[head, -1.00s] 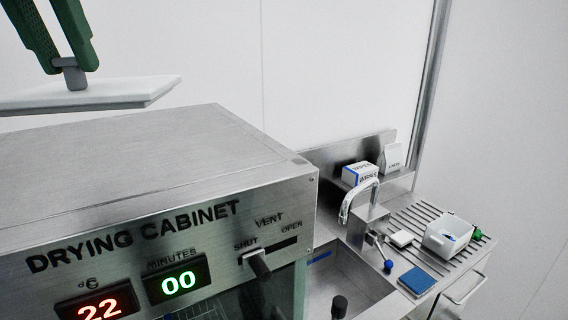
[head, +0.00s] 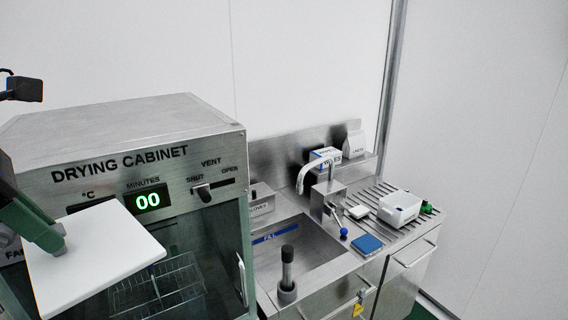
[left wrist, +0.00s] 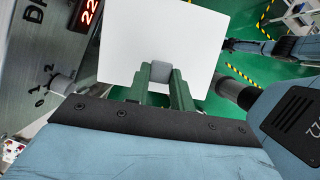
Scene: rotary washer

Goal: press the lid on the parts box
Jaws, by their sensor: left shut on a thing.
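My left gripper (head: 58,243) is shut on the grey knob of a flat white lid (head: 110,262). The lid is held in the air in front of the drying cabinet, tilted in the head view. The left wrist view shows the lid (left wrist: 165,28) beyond the green fingers (left wrist: 159,74), which close on its knob. The white parts box (head: 400,210) stands open on the ribbed drainboard at the right, well apart from the lid. Its contents are too small to tell. I cannot make out my right gripper.
The drying cabinet (head: 125,115) fills the left. A sink with a curved tap (head: 303,180) lies between it and the drainboard. A blue pad (head: 367,243), a small white block (head: 357,212) and a green item (head: 427,207) are near the box. Cartons stand on the shelf behind.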

